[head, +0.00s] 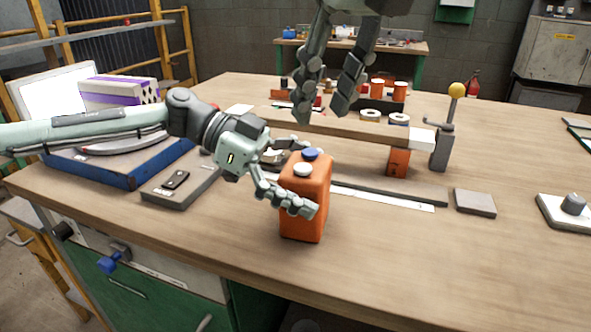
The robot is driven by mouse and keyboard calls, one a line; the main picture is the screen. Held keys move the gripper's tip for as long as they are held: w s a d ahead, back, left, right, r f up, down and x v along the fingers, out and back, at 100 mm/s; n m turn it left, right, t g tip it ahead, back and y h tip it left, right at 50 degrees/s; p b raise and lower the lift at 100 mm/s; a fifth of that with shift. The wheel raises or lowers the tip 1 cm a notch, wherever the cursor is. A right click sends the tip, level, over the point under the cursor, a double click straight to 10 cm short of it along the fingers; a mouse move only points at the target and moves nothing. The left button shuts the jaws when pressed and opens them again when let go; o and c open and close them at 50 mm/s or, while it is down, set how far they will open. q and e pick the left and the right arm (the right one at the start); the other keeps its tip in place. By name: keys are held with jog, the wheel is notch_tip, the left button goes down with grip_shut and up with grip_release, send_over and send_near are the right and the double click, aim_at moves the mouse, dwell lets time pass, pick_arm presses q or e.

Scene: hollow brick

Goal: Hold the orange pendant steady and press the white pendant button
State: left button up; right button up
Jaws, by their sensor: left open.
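The orange pendant (313,212) stands upright on the wooden bench. Its top carries a white button (303,169) and a blue button (311,154). My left gripper (290,180) is open at the pendant's left side. One finger crosses the pendant's front face and the other reaches toward its far side. I cannot tell whether either finger touches it. My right gripper (328,105) hangs above and behind the pendant, its fingers apart and nothing between them. It is well clear of the buttons.
A blue tray (115,181) and a grey plate with a dark device (177,181) lie to the left. A raised wooden bar (345,127) on an orange support (398,162) stands behind the pendant.

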pick_arm(q)
jog(key=shift+x, duration=0.95)
jog(key=shift+c, duration=0.2)
jog(key=c, duration=1.5)
pick_arm(e)
grip_shut()
pick_arm(q)
jog(key=shift+s+f, duration=0.15)
jog(key=shift+f, duration=0.05)
